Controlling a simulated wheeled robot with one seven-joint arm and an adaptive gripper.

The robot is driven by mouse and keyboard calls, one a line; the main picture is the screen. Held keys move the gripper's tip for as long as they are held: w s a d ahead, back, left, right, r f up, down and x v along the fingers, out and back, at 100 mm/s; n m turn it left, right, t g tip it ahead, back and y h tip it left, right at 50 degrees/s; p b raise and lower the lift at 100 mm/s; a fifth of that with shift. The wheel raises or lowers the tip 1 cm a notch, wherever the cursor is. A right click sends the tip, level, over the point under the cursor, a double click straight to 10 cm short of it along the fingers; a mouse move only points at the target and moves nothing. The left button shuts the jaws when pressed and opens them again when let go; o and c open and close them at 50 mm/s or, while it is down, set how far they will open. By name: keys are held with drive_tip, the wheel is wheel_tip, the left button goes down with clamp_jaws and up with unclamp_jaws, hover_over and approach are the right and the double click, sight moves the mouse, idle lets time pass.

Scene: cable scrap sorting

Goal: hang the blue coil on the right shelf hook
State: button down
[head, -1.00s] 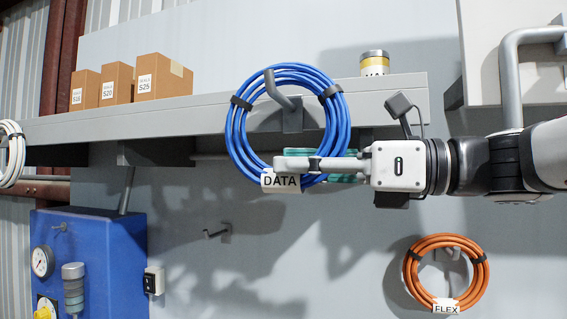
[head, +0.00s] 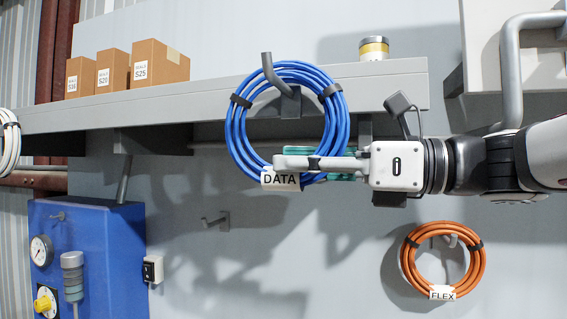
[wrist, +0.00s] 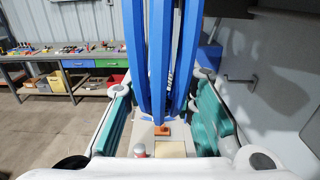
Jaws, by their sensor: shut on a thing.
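The blue coil (head: 336,125), tagged DATA, hangs upright in my gripper (head: 292,164), which is shut on its lower part beside the tag. The right shelf hook (head: 267,68) is a grey bent peg on the shelf's front edge. It passes through the coil's opening. Its upturned tip crosses in front of the coil's top strands and stands above them. Whether the coil's top touches the peg cannot be told. In the wrist view the blue coil (wrist: 160,60) rises between the teal finger pads of my gripper (wrist: 163,105); the shelf hook is not seen there.
The grey shelf (head: 200,100) carries boxes (head: 158,68) and a yellow-banded jar (head: 374,48). A white coil (head: 8,140) hangs at far left. An orange FLEX coil (head: 407,262) hangs on the wall, right of an empty wall hook (head: 216,220). A blue machine (head: 110,240) stands lower left.

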drive_tip(key=c, duration=1.2)
unclamp_jaws()
drive_tip(key=shift+c, duration=0.2)
drive_tip(key=v, duration=1.2)
drive_tip(key=s+a+f+n+g+h+p, duration=0.15)
drive_tip(key=s+f+n+h, duration=0.25)
drive_tip(key=f, duration=0.4)
drive_tip(key=s+a+f+n+g+h, duration=0.2)
drive_tip(key=s+a+f+n+h, duration=0.15)
drive_tip(key=f, duration=0.45)
drive_tip(key=s+d+f+n+t+h+p, duration=0.1)
drive_tip(key=s+d+f+n+h, duration=0.5)
drive_tip(key=n, duration=0.8)
drive_tip(key=shift+d+f+h+p, duration=0.5)
drive_tip(key=shift+d+f+h, duration=1.25)
drive_tip(key=shift+f, duration=0.7)
